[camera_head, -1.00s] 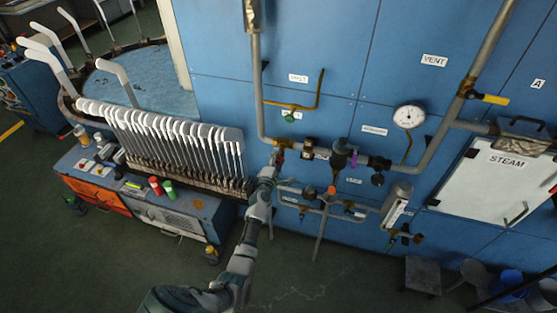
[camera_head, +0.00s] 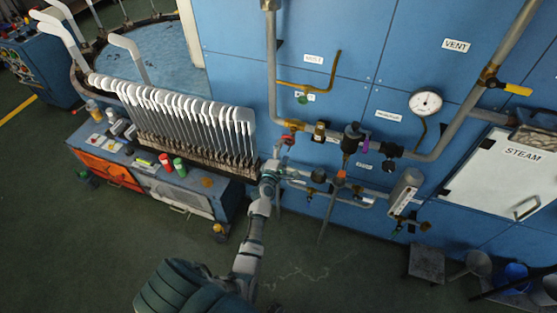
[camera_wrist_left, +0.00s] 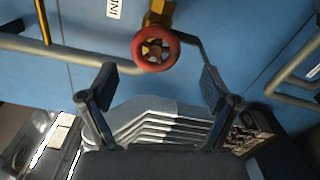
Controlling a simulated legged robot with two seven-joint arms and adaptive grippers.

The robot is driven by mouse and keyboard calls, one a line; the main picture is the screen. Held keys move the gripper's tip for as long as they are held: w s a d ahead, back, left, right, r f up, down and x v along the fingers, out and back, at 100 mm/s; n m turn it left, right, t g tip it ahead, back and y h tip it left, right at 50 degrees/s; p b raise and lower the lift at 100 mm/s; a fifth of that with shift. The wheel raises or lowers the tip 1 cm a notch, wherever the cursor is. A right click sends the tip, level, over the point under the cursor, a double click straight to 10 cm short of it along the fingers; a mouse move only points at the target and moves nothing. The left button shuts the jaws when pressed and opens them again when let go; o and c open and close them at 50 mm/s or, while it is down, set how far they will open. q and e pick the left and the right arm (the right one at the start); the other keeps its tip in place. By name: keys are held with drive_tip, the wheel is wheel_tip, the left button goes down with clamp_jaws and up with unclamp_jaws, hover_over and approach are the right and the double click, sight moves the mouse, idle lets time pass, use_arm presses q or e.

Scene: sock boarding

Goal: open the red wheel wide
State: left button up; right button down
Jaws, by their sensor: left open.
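The red wheel (camera_wrist_left: 155,49) is a small round handwheel on a brass valve (camera_wrist_left: 160,14), seen in the left wrist view above and between my fingertips. In the head view the red wheel (camera_head: 289,139) shows small at the left end of the pipe run. My left gripper (camera_head: 279,160) is just below it in the head view. In the left wrist view the left gripper (camera_wrist_left: 157,82) is open, with one finger on each side and nothing between the pads. The wheel looks apart from both fingers. My right gripper is not in view.
A pressure gauge (camera_head: 425,102), a yellow-handled valve (camera_head: 511,88) and a STEAM panel (camera_head: 503,172) are on the blue wall to the right. A rack of white sock boards (camera_head: 180,115) stands close on the left. Lower pipes (camera_head: 340,190) run right of the gripper.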

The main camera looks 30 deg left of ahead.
use_arm(q)
drive_tip(key=s, duration=0.6)
drive_tip(key=shift+d, duration=0.45)
drive_tip(key=shift+s+f, duration=0.1)
